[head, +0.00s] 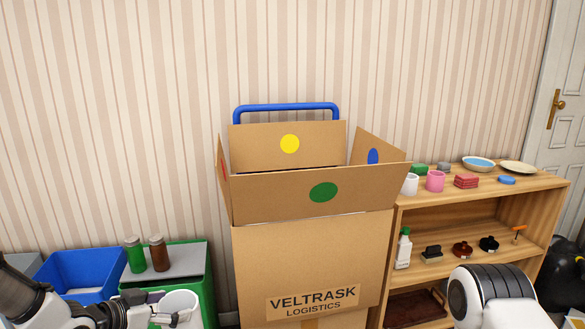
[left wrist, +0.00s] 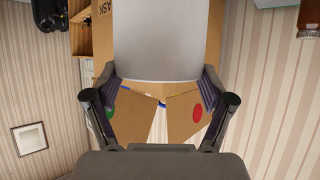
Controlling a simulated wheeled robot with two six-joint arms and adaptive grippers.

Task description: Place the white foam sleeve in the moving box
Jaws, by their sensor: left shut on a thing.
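The white foam sleeve (head: 181,302) is at the bottom of the head view, left of the moving box. My left gripper (head: 160,312) is shut on it. In the left wrist view the sleeve (left wrist: 166,40) is a plain pale grey-white piece between the two fingers of the left gripper (left wrist: 160,82). The moving box (head: 310,255) is tall brown cardboard, marked VELTRASK LOGISTICS, with its flaps raised and coloured dots on them. Its inside is hidden behind the front flap. In the left wrist view its flaps (left wrist: 185,118) show beyond the sleeve. My right gripper is out of view.
A blue bin (head: 85,272) and a green bin (head: 208,285) stand left of the box. A wooden shelf (head: 470,205) with cups, dishes and bottles stands close right of the box.

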